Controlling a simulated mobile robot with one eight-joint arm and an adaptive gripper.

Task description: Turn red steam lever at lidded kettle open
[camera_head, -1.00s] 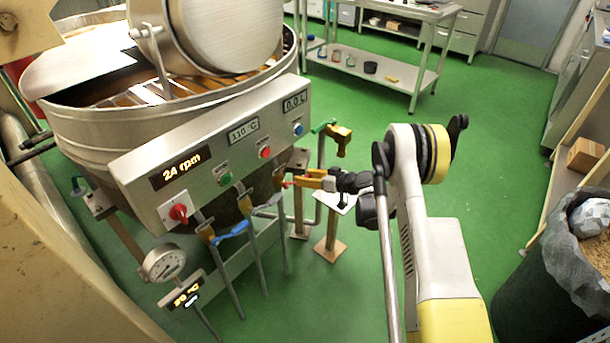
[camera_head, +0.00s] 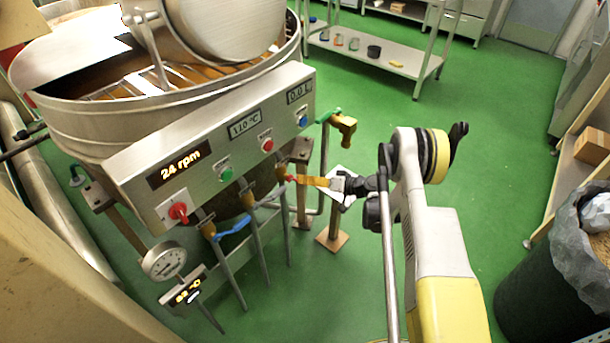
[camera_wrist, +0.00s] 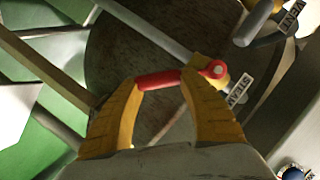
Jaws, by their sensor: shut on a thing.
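The red steam lever (camera_wrist: 160,80) lies across the wrist view between the two yellow fingers of my gripper (camera_wrist: 160,88), which are shut on it. Its round red pivot end (camera_wrist: 215,68) sits on a brass valve beside a tag reading STEAM (camera_wrist: 240,90). In the head view my gripper (camera_head: 297,180) reaches left to the red lever (camera_head: 291,178) below the control panel; the lever is mostly hidden there. The kettle (camera_head: 75,135) stands at the upper left with its round lid (camera_head: 225,30) tilted up.
A VENT valve tag (camera_wrist: 290,20) is close by in the wrist view. A blue lever (camera_head: 232,229) and a green-handled brass tap (camera_head: 345,125) flank the steam valve. The panel (camera_head: 215,140) overhangs it. Pipes run below. Green floor is clear to the right, before a bin (camera_head: 545,260).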

